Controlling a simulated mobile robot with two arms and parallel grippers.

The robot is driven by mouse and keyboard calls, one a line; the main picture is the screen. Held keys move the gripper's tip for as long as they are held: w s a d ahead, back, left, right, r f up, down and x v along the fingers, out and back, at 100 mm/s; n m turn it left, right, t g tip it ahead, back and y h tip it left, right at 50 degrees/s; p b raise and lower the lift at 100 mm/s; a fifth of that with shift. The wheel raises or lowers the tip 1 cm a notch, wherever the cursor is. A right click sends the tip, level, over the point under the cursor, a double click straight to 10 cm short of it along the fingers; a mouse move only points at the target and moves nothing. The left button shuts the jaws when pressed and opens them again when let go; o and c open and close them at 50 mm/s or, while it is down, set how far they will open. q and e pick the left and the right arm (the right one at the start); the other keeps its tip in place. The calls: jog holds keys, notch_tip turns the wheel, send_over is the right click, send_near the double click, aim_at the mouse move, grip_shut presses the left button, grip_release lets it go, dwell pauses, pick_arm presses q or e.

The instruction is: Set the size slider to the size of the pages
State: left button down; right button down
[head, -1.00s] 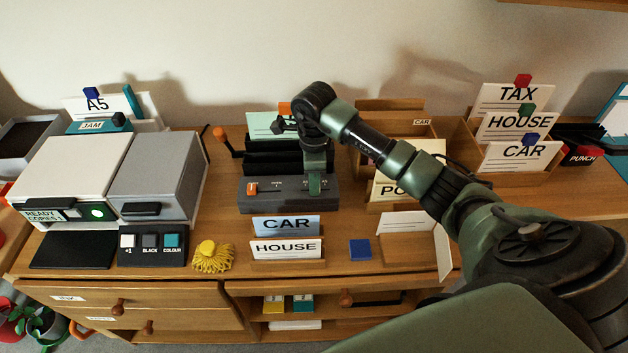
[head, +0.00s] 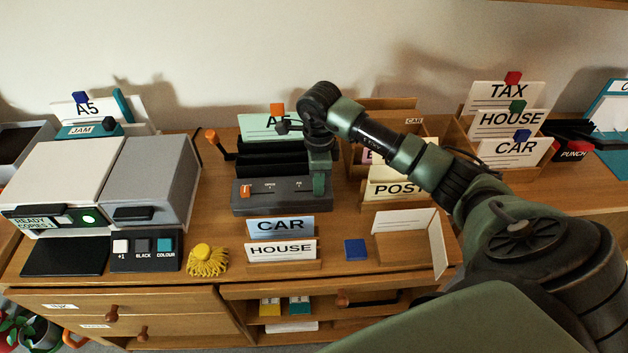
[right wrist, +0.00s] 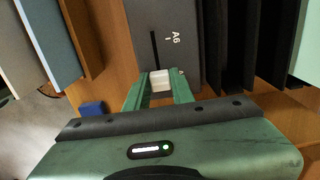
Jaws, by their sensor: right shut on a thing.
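The grey machine (head: 268,201) stands mid-desk with black slots behind its front panel. A pale green page (head: 268,128) marked A5, with an orange tab, stands in the back of it. My right gripper (head: 319,186) is at the right end of the panel. In the right wrist view my right gripper (right wrist: 159,92) is shut on the white slider knob (right wrist: 159,78). The knob is at the near end of its dark slot, past the A6 mark, beside a second label mostly hidden by a finger. The knob is hidden in the head view. My left gripper is out of view.
An orange knob (head: 246,191) is at the panel's left. CAR (head: 281,226) and HOUSE (head: 281,250) cards stand in front, with a blue block (head: 355,250) to their right. A copier (head: 150,180) is at left. Card holders (head: 500,150) stand at right.

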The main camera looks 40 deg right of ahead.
jog(key=c, duration=1.2)
grip_release()
jog(key=shift+s+d, duration=0.2)
jog(key=shift+d, duration=0.1)
jog(key=shift+w+a+r, duration=0.1)
jog(key=shift+r, duration=0.1)
notch_tip(320, 180, up, 8)
jog(key=shift+f+b, duration=0.25)
jog(key=shift+b, duration=0.15)
